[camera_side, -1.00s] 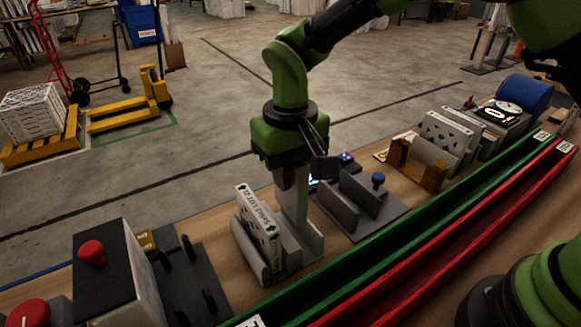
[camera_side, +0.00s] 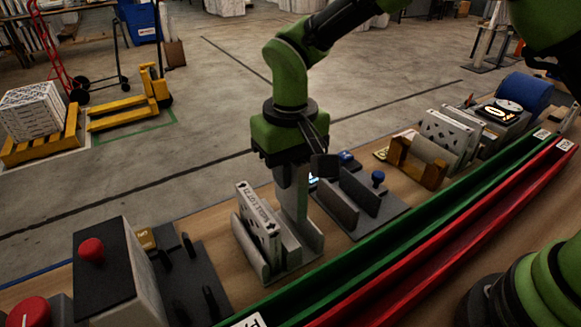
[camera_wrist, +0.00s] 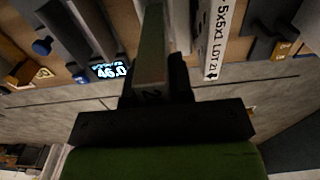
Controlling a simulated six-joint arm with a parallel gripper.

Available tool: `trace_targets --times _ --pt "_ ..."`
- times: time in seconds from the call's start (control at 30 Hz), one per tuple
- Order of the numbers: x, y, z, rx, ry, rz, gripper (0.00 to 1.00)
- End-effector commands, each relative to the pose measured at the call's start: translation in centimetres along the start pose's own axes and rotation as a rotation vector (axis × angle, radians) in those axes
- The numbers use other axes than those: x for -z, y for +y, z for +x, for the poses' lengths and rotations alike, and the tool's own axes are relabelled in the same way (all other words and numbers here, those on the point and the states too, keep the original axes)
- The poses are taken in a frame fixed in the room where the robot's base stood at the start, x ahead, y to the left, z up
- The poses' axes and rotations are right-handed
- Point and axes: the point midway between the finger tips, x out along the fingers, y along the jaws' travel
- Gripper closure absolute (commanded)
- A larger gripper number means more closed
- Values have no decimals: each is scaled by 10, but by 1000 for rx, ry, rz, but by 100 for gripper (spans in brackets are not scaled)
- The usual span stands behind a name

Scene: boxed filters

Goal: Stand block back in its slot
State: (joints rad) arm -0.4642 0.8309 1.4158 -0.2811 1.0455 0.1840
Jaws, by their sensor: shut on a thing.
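My gripper (camera_side: 290,176) points down over a grey rack (camera_side: 306,228) and is shut on a tall, plain grey block (camera_side: 294,207). The block is upright, its lower end between the rack's walls, to the right of a white labelled box (camera_side: 257,222) standing in the same rack. I cannot tell whether the block touches the rack's floor. In the wrist view the block (camera_wrist: 152,45) runs up from between my fingers, and the white box (camera_wrist: 223,38) is to its right with a gap between.
Right of the rack is a grey holder (camera_side: 355,195) with upright plates and a blue knob (camera_side: 378,179). Left is a box with a red button (camera_side: 91,252) beside a dark pegged plate (camera_side: 196,285). Green (camera_side: 400,232) and red (camera_side: 440,238) channels run along the front. A lit display (camera_wrist: 110,71) shows nearby.

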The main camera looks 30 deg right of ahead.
Motion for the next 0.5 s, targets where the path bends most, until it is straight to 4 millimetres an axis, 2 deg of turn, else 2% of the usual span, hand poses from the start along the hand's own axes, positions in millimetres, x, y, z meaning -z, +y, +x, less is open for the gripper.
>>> trace_targets --times 0.5 --pt "0 0 13 0 0 0 100"
